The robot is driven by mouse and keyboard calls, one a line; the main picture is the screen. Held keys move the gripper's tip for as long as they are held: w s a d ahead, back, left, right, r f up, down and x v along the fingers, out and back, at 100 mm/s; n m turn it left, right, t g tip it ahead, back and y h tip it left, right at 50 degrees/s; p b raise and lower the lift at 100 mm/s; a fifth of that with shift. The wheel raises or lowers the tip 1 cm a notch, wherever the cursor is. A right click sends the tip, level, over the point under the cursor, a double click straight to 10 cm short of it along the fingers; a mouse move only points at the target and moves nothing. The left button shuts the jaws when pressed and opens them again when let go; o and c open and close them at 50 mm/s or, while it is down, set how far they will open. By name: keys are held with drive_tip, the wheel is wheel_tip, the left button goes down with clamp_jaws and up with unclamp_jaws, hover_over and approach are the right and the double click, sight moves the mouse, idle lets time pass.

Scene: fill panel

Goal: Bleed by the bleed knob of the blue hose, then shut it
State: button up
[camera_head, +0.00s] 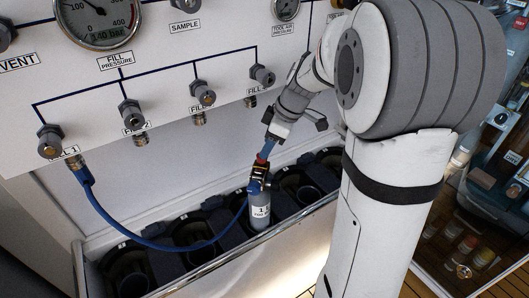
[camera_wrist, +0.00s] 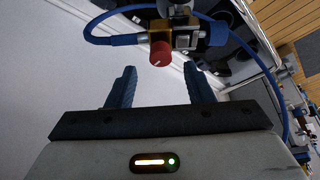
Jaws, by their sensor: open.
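The blue hose (camera_head: 150,240) runs from the outlet under FILL 1 (camera_head: 76,163) down and across to a fitting (camera_head: 260,174) on top of a small grey-white bottle (camera_head: 260,213). The bottle stands upright in the rack. The red bleed knob (camera_wrist: 160,53) with a pale mark sits on that fitting; in the head view only a little red shows beside my fingers. My gripper (camera_wrist: 160,72) is open, its two blue fingers pointing at the knob. The knob appears centred between them, just past the tips. My gripper also shows in the head view (camera_head: 267,148), above the fitting.
The rack (camera_head: 200,264) holds several dark, round slots beside the bottle. Shelves with jars (camera_head: 467,245) stand at right.

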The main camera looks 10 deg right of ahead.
drive_tip(key=shift+x, duration=1.9)
